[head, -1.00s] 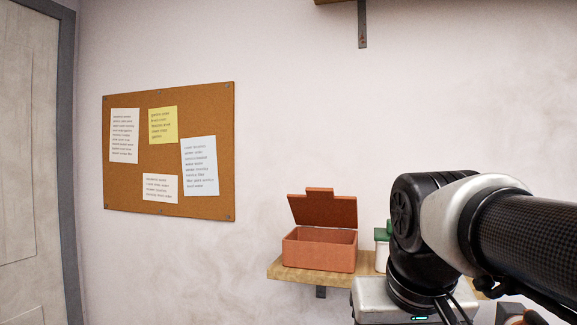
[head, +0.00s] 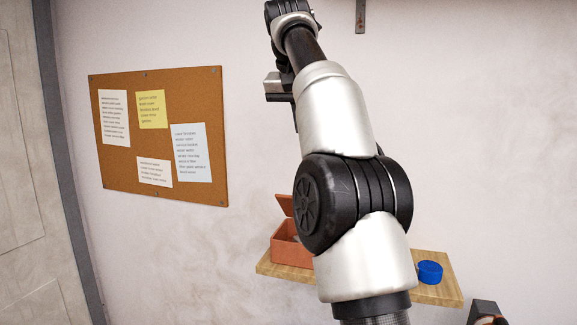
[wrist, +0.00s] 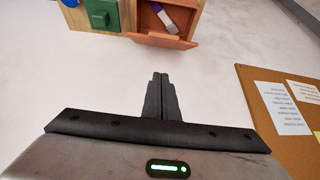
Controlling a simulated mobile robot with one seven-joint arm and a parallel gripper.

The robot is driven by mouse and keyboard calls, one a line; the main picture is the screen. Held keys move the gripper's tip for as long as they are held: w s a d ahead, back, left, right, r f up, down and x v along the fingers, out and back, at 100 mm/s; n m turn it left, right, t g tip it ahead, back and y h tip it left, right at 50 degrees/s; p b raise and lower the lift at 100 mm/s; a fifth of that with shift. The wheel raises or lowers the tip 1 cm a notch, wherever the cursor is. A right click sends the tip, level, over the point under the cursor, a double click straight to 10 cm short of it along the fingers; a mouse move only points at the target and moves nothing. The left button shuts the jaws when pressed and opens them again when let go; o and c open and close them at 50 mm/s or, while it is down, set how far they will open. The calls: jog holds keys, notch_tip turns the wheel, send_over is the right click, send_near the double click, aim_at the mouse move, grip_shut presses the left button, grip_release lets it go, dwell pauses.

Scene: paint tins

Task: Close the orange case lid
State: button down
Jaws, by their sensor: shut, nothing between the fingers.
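The orange case (head: 290,253) stands on the wooden shelf at the left end, partly hidden behind my arm in the head view. Its lid (head: 284,206) is open and tilted up at the back. In the wrist view the case (wrist: 195,16) is at the top edge, with its lid (wrist: 163,40) open toward me. A purple and white item (wrist: 164,17) lies inside. My gripper (wrist: 161,77) is shut and empty, apart from the case; in the wrist view its fingers point toward the bare wall below the lid.
A blue round tin (head: 430,271) stands at the shelf's right. A green-topped container (wrist: 103,16) stands beside the case. The wooden shelf (head: 450,294) is fixed to the wall. A corkboard (head: 215,140) with notes hangs left. A bracket (head: 360,15) is overhead.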

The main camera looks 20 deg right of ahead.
jog(key=x, duration=1)
jog(key=shift+d+f, duration=0.1)
jog(key=shift+f, duration=0.15)
jog(key=shift+s+a+f+b, duration=0.6)
jog(key=shift+s+f+b, duration=0.1)
jog(key=shift+s+b, duration=0.2)
jog(key=shift+s+a+f, duration=0.3)
jog(key=shift+s+f, duration=0.05)
jog(key=shift+f, duration=0.1)
jog(key=shift+b, duration=0.3)
